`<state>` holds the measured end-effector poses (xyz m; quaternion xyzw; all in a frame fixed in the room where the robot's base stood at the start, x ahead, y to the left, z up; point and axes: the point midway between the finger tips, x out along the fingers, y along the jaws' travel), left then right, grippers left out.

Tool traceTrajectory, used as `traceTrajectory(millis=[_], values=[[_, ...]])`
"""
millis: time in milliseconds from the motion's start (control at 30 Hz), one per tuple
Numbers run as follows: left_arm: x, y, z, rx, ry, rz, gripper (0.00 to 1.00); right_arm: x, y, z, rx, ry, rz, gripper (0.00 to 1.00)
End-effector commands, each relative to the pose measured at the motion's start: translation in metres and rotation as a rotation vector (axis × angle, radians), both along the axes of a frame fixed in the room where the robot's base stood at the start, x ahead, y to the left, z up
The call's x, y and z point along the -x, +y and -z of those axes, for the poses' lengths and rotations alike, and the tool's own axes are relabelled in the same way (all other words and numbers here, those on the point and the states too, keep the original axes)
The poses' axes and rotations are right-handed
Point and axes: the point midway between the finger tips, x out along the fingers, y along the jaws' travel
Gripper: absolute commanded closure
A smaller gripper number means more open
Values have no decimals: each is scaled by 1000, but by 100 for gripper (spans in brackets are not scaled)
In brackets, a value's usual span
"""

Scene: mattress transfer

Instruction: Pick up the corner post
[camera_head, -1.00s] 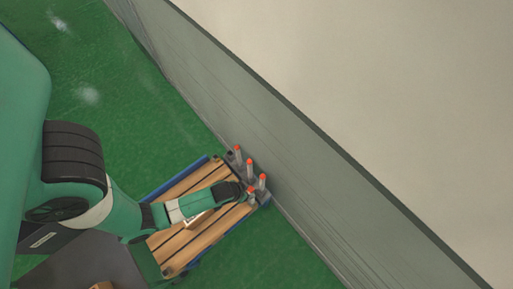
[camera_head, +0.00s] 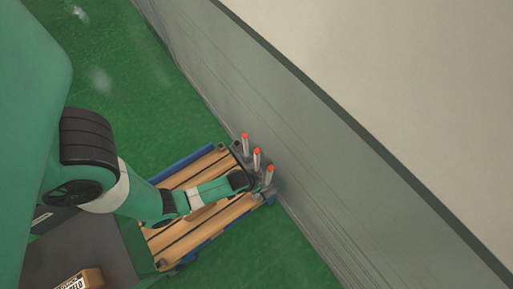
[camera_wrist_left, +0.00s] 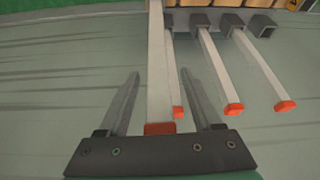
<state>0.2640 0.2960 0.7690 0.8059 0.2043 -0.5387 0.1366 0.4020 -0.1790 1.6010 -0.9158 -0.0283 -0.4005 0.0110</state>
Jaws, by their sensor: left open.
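Several light grey corner posts with orange-red tips stand in dark square sockets by the wall. Three show in the head view, the middle one being this corner post (camera_head: 257,161). In the left wrist view, one corner post (camera_wrist_left: 156,75) stands between the two fingers of my left gripper (camera_wrist_left: 159,73), with its red tip near the palm. The fingers are open, with a gap on both sides of the post. Other corner posts (camera_wrist_left: 218,72) are to its right. In the head view my left gripper (camera_head: 247,185) is at the near socket row, its fingers hard to see. My right gripper is not in view.
A wooden-slatted cart (camera_head: 215,222) with blue edges carries the sockets at its far end. A tall grey-green wall (camera_head: 330,190) stands close behind the posts. Green floor (camera_head: 130,110) is clear left of the cart. A small labelled box (camera_head: 82,280) is at the bottom left.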

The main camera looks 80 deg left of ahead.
Motion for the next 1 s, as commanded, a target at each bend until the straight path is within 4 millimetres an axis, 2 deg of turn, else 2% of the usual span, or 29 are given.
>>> traceTrajectory(millis=[233, 267, 600, 1000], values=[[-1, 1, 3, 0, 0, 0, 34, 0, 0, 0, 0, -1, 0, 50], [-1, 1, 3, 0, 0, 0, 37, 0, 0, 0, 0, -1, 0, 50], [-1, 1, 3, 0, 0, 0, 99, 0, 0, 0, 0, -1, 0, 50], [-1, 1, 3, 0, 0, 1, 100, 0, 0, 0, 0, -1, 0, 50]])
